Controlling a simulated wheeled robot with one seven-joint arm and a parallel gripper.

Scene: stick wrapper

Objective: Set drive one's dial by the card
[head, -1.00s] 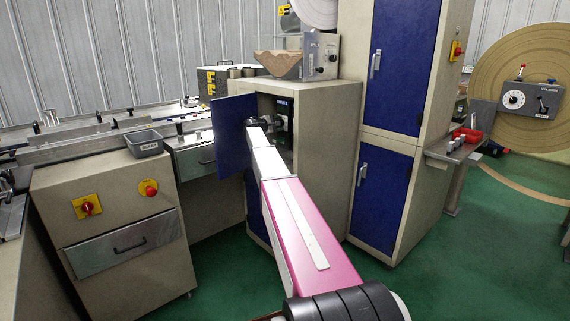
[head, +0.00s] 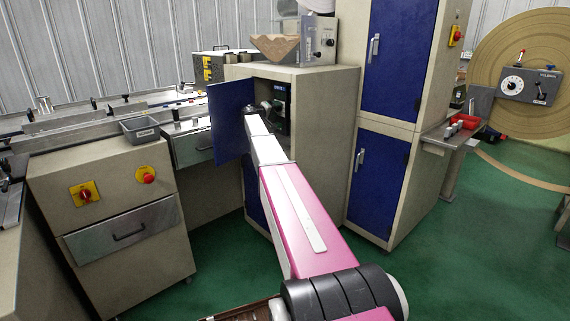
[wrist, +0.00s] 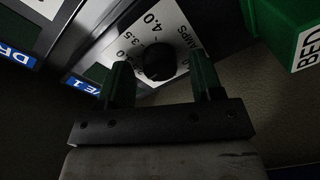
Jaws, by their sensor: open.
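Drive one (wrist: 90,85), with a blue label ending in "VE 1", fills the middle of the wrist view, tilted. Its pale dial plate (wrist: 172,25) is marked AMPS, with 3.5 and 4.0 legible. The round black dial (wrist: 157,60) sits on this plate; its pointer is too dark to read. My gripper (wrist: 160,72) is open, its two green fingers on either side of the dial; I cannot tell if they touch it. In the head view my gripper (head: 272,106) is inside the open cabinet (head: 325,120). I cannot make out the card.
The cabinet's blue door (head: 230,120) stands open to the left of my arm. Another drive (wrist: 25,30) with a blue label is at the left in the wrist view. A green block (wrist: 285,30) lettered "BED" is close to the right finger.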

